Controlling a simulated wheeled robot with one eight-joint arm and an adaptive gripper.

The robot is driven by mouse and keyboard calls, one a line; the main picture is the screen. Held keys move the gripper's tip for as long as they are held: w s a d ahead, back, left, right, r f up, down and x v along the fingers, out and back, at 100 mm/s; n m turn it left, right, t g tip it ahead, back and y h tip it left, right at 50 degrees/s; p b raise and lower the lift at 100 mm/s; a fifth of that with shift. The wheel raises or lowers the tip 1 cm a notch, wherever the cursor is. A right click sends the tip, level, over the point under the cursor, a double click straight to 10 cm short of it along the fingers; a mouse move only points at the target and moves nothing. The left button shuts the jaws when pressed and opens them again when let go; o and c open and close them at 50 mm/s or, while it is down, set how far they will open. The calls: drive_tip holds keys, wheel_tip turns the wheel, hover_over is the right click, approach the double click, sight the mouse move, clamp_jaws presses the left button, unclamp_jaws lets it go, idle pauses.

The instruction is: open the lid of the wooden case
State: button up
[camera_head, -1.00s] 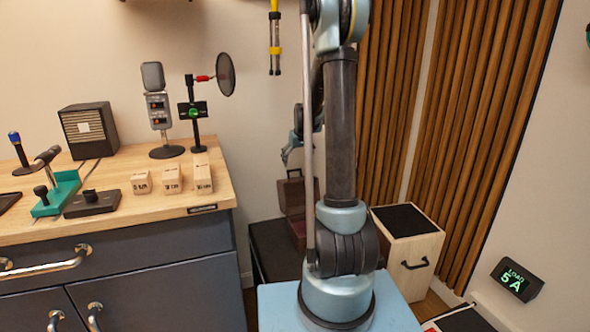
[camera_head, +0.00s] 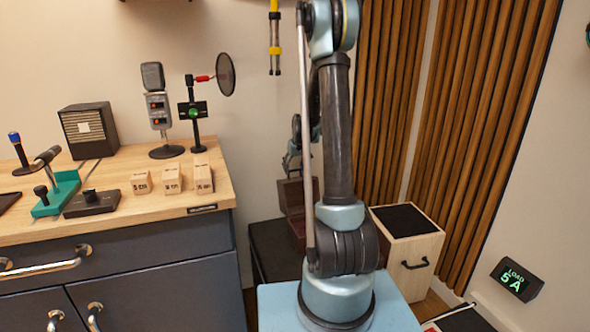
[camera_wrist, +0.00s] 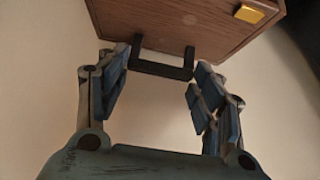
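The wooden case (camera_head: 297,228) sits on a dark box behind my arm in the head view, and my arm hides part of it. Its brown lid (camera_head: 290,194) appears raised above the body. In the wrist view a brown wooden panel of the case (camera_wrist: 185,22) fills the top, with a black handle (camera_wrist: 160,70) on its near edge and a yellow latch (camera_wrist: 249,15). My gripper (camera_wrist: 158,60) is open, with its fingers apart on either side of the handle. In the head view my gripper (camera_head: 290,163) is just above the lid, partly hidden.
A dark box (camera_head: 270,247) stands under the case. A wooden workbench (camera_head: 115,222) with several devices is on the left. A pale wooden box with a black top (camera_head: 418,255) stands to the right, near slatted wall panels (camera_head: 480,130).

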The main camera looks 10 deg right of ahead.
sight(301, 180)
drive_tip(key=c, duration=0.7)
drive_tip(key=shift+s+d+r+t+y, duration=0.2)
drive_tip(key=shift+s+r+t, duration=0.45)
drive_tip(key=shift+s, duration=0.65)
drive_tip(key=shift+s+d+r+t+y, duration=0.15)
drive_tip(key=shift+s+d+r+t, duration=0.3)
drive_tip(key=shift+s+t, duration=0.6)
drive_tip(key=shift+s+d+r+t+y, duration=0.15)
drive_tip(key=shift+s+r+t, duration=0.4)
drive_tip(key=shift+s, duration=1)
drive_tip(key=o, duration=1.5)
drive_tip(key=shift+r, duration=0.15)
drive_tip(key=shift+v, duration=5.8)
